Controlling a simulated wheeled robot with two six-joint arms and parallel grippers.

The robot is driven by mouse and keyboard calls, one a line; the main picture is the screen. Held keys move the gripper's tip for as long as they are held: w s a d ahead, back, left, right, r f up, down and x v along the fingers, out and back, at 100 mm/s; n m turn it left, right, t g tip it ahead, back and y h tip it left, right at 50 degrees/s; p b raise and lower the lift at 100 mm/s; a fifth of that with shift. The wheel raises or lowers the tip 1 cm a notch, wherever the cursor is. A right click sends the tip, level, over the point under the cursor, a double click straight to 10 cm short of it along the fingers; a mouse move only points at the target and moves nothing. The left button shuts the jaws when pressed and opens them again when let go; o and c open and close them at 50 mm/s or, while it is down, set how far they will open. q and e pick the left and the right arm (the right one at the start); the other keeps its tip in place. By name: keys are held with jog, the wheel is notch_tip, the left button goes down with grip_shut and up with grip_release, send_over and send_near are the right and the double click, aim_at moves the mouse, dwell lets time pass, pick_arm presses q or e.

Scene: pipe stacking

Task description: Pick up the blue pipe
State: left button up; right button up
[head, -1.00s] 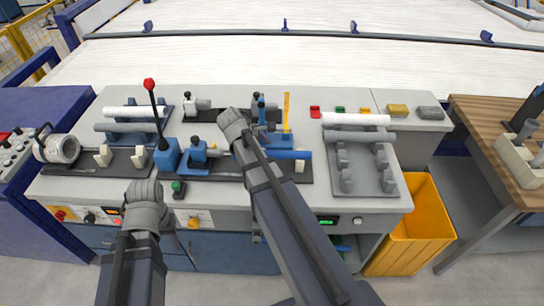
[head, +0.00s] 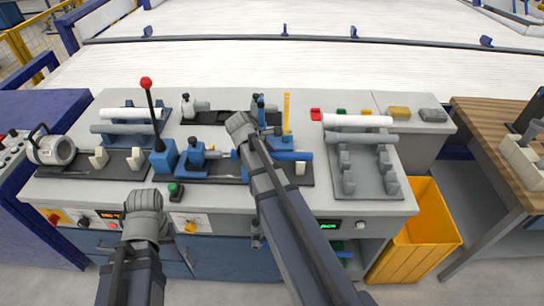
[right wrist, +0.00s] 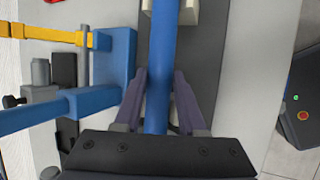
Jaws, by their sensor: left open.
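The blue pipe (head: 291,155) lies horizontally at the middle of the bench, its right end on a pale support block. My right arm crosses over it and hides part of it. In the right wrist view the pipe (right wrist: 160,60) runs lengthwise between the two dark fingers of my right gripper (right wrist: 161,80). The fingers flank it closely; I cannot tell whether they press on it. My left gripper (head: 144,200) is at the bench's front edge, left of the pipe, away from it; its fingertips are hidden, and nothing shows held.
A white pipe (head: 357,120) and a grey pipe (head: 361,138) lie on the grey rack at right. More pipes (head: 130,113) lie at left. Blue clamps (head: 197,157) and a red-knobbed lever (head: 151,110) stand near the right arm. A yellow bin (head: 422,235) stands at lower right.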

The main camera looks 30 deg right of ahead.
grip_shut()
dwell(0.3)
notch_tip(320, 180, up, 10)
jog(key=p, duration=1)
